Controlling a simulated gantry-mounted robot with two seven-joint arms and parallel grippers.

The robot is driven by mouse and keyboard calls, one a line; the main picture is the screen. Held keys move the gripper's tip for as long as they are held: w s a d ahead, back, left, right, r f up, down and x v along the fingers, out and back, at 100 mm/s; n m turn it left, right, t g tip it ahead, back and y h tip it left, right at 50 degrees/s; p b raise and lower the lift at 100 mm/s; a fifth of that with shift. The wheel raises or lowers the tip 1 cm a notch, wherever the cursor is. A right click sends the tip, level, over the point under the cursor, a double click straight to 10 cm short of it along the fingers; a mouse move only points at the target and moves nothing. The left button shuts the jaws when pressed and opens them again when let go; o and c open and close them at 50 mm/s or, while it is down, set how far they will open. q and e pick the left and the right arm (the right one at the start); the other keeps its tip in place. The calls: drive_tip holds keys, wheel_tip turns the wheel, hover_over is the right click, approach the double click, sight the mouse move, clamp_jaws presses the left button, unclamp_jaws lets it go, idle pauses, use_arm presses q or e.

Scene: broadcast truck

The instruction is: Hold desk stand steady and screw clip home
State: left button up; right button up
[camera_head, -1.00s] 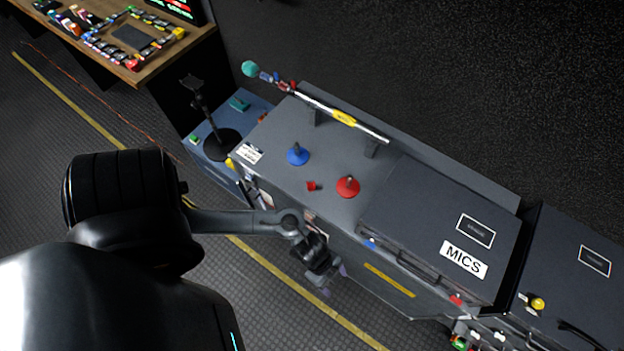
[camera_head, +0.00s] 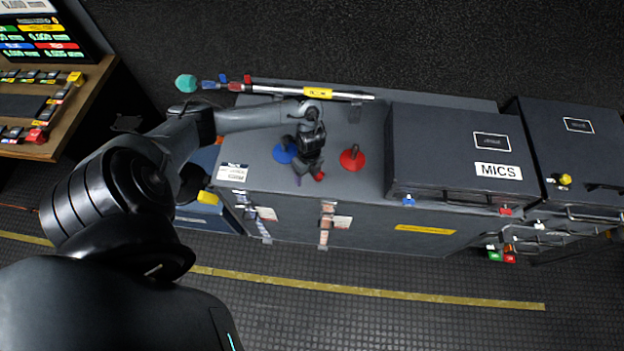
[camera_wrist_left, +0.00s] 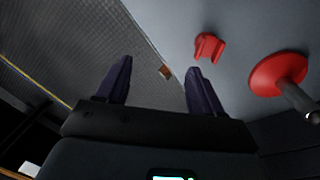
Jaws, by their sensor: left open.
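A red desk stand (camera_head: 351,160) with a round base and short post stands on the grey case top. It also shows at the right of the left wrist view (camera_wrist_left: 272,76). A blue desk stand (camera_head: 283,154) stands left of it, partly behind my left gripper. A small red clip (camera_head: 319,176) lies near the front edge of the top; the left wrist view (camera_wrist_left: 209,48) shows its forked shape. My left gripper (camera_head: 308,180) is open and empty above the case's front edge, between the stands. The clip is beside its right finger, outside the jaws (camera_wrist_left: 158,68). My right gripper is not visible.
A boom pole (camera_head: 285,89) lies on supports along the back of the top. A raised dark case marked MICS (camera_head: 435,150) stands to the right. A wooden desk (camera_head: 85,110) with a control panel is at far left. The floor in front is clear.

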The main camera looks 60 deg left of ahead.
use_arm(q)
wheel_tip(320, 180, up, 2)
drive_tip(key=t+b, duration=0.1)
hover_over(319, 176)
drive_tip(key=shift+r+y, duration=0.2)
drive_tip(key=shift+y, duration=0.1)
use_arm(e)
drive_tip(key=shift+w+d+f, duration=0.5)
drive_tip(key=shift+w+f, duration=0.2)
drive_tip(key=shift+f, duration=0.15)
use_arm(q)
drive_tip(key=shift+f+b, duration=0.65)
drive_tip(key=shift+f, duration=2.2)
use_arm(e)
drive_tip(key=shift+s+a+f, duration=0.1)
drive_tip(key=shift+a+f, duration=0.1)
drive_tip(key=shift+f, duration=0.3)
use_arm(q)
drive_tip(key=shift+f+b, duration=0.4)
drive_tip(key=shift+f, duration=2.15)
use_arm(e)
drive_tip(key=shift+d+f, duration=0.1)
drive_tip(key=shift+f, duration=0.3)
